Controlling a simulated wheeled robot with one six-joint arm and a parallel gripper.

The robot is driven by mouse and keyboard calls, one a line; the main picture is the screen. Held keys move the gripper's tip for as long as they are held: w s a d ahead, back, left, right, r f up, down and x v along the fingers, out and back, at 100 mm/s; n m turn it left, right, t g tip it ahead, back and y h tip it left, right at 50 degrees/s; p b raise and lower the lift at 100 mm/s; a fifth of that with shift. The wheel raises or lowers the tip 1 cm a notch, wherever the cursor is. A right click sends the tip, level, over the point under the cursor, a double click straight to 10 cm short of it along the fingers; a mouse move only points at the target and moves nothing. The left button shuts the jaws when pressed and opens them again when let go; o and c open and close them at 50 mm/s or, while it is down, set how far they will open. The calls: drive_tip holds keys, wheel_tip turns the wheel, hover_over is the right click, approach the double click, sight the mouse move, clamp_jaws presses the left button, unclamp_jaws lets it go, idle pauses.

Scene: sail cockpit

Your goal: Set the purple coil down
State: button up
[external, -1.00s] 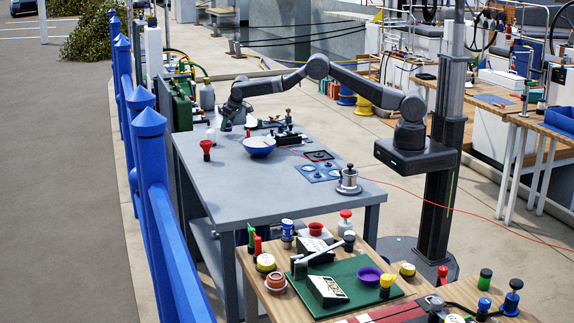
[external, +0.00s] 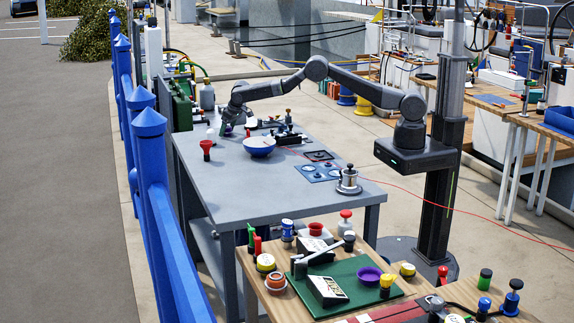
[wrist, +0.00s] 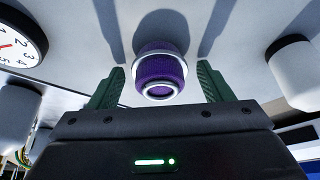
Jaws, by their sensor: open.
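The purple coil (wrist: 162,69) shows in the wrist view as a purple band between two pale rims. It rests on a light grey surface (wrist: 80,60). My gripper (wrist: 160,85) is open, with one green finger on each side of the coil. There is a visible gap between each finger and the coil. In the external view my gripper (external: 229,128) is low over the far left end of the grey table (external: 235,195). The coil cannot be made out there.
In the wrist view a dial (wrist: 18,42) lies at the left and a white rounded thing (wrist: 297,72) stands at the right. In the external view a blue bowl (external: 258,147) and a red-topped piece (external: 206,148) stand near my gripper. The table's front left is clear.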

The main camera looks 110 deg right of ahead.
drive_tip(key=b+v, duration=0.2)
drive_tip(key=v, duration=1)
drive_tip(key=shift+b, duration=0.3)
